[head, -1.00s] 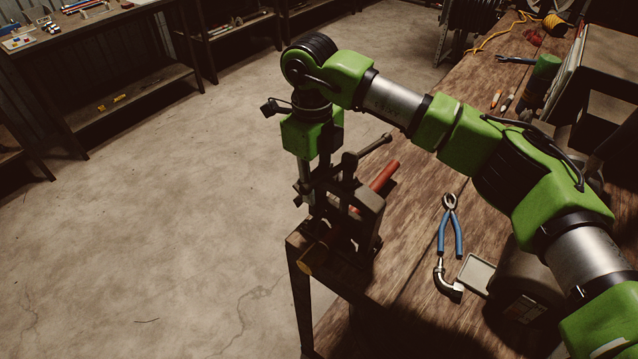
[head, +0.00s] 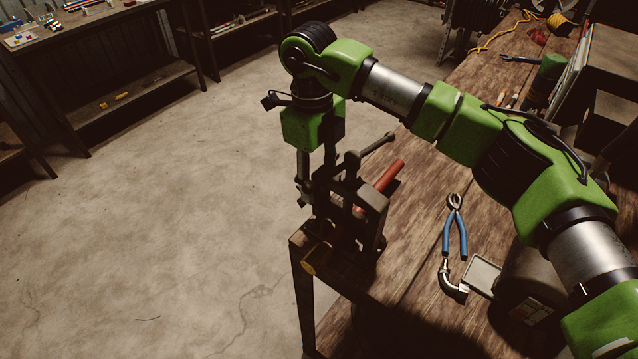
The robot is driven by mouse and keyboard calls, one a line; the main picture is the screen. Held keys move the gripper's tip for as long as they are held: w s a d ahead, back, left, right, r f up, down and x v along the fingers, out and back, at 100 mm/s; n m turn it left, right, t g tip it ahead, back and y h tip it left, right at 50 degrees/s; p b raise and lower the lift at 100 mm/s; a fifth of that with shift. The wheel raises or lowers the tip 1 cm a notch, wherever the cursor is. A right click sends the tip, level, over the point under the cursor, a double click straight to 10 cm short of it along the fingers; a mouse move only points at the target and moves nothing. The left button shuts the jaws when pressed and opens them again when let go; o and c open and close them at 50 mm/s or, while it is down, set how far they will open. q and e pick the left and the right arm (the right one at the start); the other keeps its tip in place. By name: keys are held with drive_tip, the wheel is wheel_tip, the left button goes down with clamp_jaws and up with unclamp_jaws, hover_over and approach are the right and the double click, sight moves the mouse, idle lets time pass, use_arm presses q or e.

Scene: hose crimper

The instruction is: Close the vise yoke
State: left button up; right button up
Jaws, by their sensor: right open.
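The vise (head: 372,222) is a dark metal piece at the near left corner of the wooden workbench (head: 412,245). Its yoke (head: 350,172) stands upright on top, with a screw handle (head: 378,144) sticking out to the upper right. A red cylinder (head: 389,176) shows behind the yoke. My right gripper (head: 315,190) points down at the left side of the yoke, its fingers open and partly hidden against the dark metal. Whether it touches the yoke I cannot tell. My left gripper is out of view.
Blue-handled pliers (head: 454,228), a metal hose fitting (head: 452,283) and a small tray (head: 482,273) lie on the bench right of the vise. My right arm spans above the bench. Left of the vise is open concrete floor, with shelves (head: 130,90) beyond.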

wheel_tip(320, 180, up, 10)
drive_tip(key=shift+w+a+r, duration=0.2)
drive_tip(key=shift+a, duration=0.2)
